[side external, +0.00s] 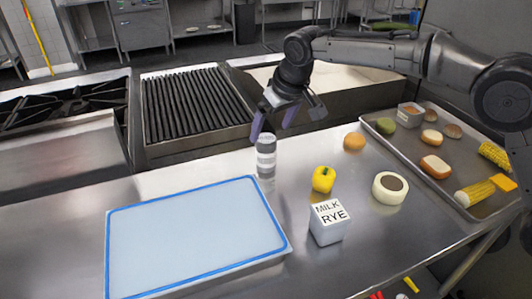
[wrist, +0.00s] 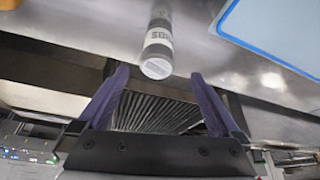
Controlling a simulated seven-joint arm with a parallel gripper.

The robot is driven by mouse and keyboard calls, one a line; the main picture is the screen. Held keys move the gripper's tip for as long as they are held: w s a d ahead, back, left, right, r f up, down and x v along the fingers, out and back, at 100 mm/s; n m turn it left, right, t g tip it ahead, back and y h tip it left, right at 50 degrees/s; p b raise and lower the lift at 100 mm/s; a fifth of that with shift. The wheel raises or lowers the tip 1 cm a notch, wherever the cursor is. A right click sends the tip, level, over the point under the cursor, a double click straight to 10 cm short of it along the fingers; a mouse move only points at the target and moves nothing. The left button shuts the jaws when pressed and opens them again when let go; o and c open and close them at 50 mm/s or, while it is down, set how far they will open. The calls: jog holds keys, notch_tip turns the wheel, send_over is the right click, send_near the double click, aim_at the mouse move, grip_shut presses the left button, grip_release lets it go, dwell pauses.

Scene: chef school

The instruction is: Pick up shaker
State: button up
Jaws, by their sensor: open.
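The shaker (side external: 266,156) is a grey and white cylinder standing upright on the steel counter, behind the right part of the blue-edged board. In the wrist view the shaker (wrist: 157,45) shows at the top centre, beyond the fingertips and roughly midway between them. My gripper (side external: 273,122) has purple fingers and is above the shaker, slightly to its far side. In the wrist view my gripper (wrist: 160,78) is open with nothing between its fingers.
A light blue board (side external: 195,235) lies left of the shaker. A yellow pepper (side external: 323,180), a milk rye box (side external: 328,222), a round white item (side external: 389,188) and an orange-brown item (side external: 354,141) stand to its right. A food tray (side external: 465,200) is at the far right. A grill (side external: 190,105) is behind.

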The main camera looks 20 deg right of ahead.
aim_at(263, 152)
jog(key=x, duration=1.1)
jog(key=shift+d+f, duration=0.15)
jog(key=shift+d, duration=0.1)
jog(key=shift+c, duration=0.3)
jog(key=c, duration=1.4)
grip_shut()
